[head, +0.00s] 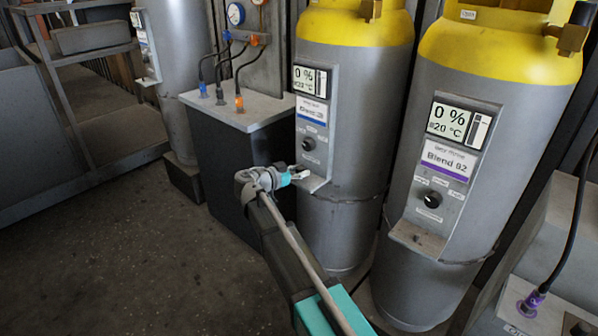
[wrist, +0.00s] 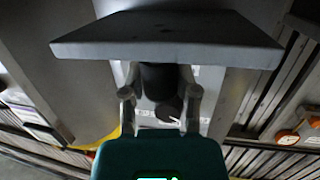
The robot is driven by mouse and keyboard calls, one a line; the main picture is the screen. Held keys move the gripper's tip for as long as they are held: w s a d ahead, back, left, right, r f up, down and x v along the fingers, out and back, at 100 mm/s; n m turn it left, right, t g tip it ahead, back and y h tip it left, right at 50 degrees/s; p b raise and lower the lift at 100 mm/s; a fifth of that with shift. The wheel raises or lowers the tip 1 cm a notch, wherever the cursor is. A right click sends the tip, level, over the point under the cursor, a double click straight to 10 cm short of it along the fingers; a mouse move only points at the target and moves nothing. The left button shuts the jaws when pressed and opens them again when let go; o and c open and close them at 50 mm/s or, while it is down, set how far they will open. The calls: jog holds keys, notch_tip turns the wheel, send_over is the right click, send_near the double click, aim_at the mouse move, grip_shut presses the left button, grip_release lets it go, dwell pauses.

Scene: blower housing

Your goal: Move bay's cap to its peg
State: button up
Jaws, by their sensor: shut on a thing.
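My gripper (head: 284,179) is at the front of the middle cylinder's panel, just over its small ledge. In the wrist view my gripper (wrist: 160,97) has its fingers on both sides of a dark cylindrical piece, which looks like the cap (wrist: 160,84). The cap stands close to the grey ledge (wrist: 165,38); whether they touch I cannot tell. In the head view my gripper hides the cap. The ledge (head: 313,184) shows beside the fingers, with a small white piece on it. I cannot make out a peg for sure.
The middle cylinder (head: 345,215) and the Blend 82 cylinder (head: 425,275) stand close together. A dark cabinet (head: 220,165) with a pale top, bearing blue and orange hose connectors, is behind left. A purple connector (head: 530,303) sits at lower right. The floor (head: 120,250) at left is clear.

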jog(key=shift+f+b, duration=0.35)
jog(key=shift+f, duration=0.05)
jog(key=o, duration=1)
jog(key=shift+r, duration=0.2)
